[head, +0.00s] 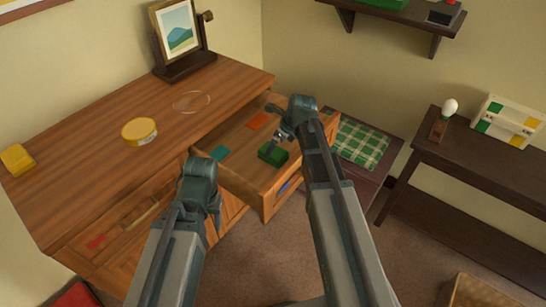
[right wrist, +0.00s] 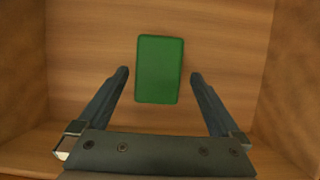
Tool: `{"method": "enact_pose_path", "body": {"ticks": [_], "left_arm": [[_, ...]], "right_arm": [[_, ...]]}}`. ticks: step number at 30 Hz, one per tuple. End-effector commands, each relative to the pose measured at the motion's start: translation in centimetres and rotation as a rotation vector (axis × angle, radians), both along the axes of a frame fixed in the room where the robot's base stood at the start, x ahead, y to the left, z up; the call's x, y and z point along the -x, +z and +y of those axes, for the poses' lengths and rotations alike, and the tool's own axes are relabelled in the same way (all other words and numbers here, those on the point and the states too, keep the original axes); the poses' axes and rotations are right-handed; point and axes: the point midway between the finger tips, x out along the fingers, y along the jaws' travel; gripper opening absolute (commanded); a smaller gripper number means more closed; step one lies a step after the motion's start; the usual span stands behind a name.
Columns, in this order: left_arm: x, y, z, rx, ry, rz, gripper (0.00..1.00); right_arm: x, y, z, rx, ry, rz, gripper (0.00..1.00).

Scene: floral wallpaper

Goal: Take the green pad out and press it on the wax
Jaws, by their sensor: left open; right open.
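The green pad (head: 273,154) lies flat on the floor of the open drawer (head: 238,172). It also shows in the right wrist view (right wrist: 160,69), ahead of and between my open fingers. My right gripper (head: 281,137) is over the drawer, open and empty, close to the pad; in the wrist view its fingers (right wrist: 159,75) stand apart on either side. A round yellow tin (head: 139,131), which looks like the wax, sits on the wooden cabinet top. My left gripper (head: 214,201) is in front of the cabinet, open, with its fingertips mostly hidden by the arm.
The drawer also holds an orange piece (head: 258,121) and a teal piece (head: 219,153). A clear ring-like disc (head: 192,102), a yellow block (head: 17,159) and a framed picture (head: 178,28) are on the cabinet top. A green checked cushion (head: 358,143) lies right of the drawer.

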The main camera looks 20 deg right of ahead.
Motion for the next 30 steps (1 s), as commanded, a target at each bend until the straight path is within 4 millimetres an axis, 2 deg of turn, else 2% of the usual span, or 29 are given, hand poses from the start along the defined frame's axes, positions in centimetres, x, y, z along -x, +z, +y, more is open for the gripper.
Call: {"method": "enact_pose_path", "body": {"ticks": [1,3,9,30], "left_arm": [[0.0,-1.1,0.0,0.000,0.000,0.000,0.50],[0.0,-2.0,0.0,0.000,0.000,0.000,0.50],[0.0,-4.0,0.0,0.000,0.000,0.000,0.50],[0.0,-4.3,0.0,0.000,0.000,0.000,0.50]], "right_arm": [[-0.1,-1.1,0.2,0.000,0.001,0.000,1.00],[-0.3,-2.0,0.4,0.000,0.001,0.000,1.00],[-0.9,-4.0,0.9,0.000,0.000,0.000,1.00],[-1.0,-4.3,1.0,0.000,0.000,0.000,1.00]]}}
